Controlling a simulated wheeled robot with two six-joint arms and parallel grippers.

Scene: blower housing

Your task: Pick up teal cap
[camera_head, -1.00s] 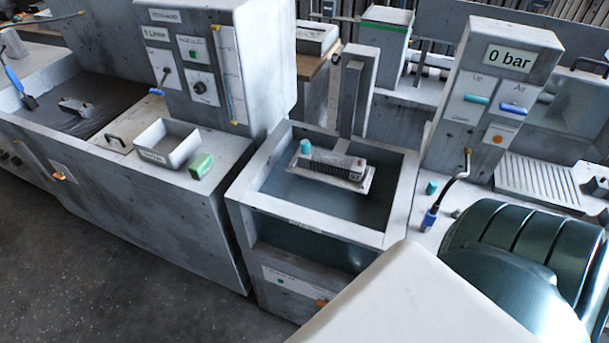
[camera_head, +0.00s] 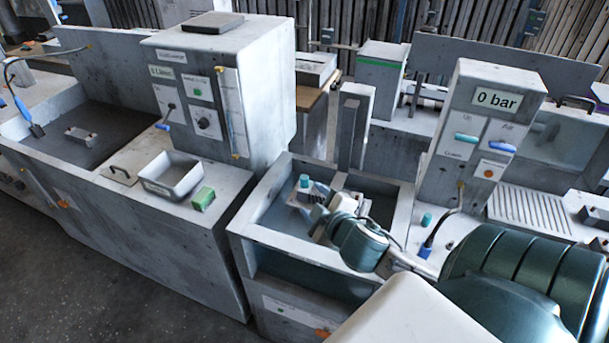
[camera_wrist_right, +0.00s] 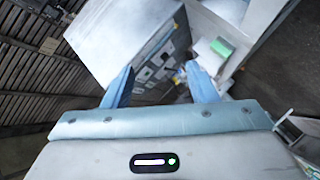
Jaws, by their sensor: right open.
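A small teal cap (camera_head: 305,181) stands upright at the left end of the part in the square tank (camera_head: 263,236). A second teal cap (camera_head: 426,220) stands on the right bench below the gauge panel. My right gripper (camera_head: 316,210) is over the tank, close to the first cap on its near right side, and covers most of the part. Whether it touches the part cannot be told. In the wrist view its two blue fingers (camera_wrist_right: 160,86) are spread with nothing between them, and no cap can be made out. My left gripper is not in view.
A grey post (camera_head: 352,135) rises behind the tank. The gauge panel (camera_head: 495,100) reading 0 bar stands to the right, with a blue-ended hose (camera_head: 427,247) below it. A metal tray (camera_head: 172,178) and a green block (camera_head: 203,198) sit on the left bench.

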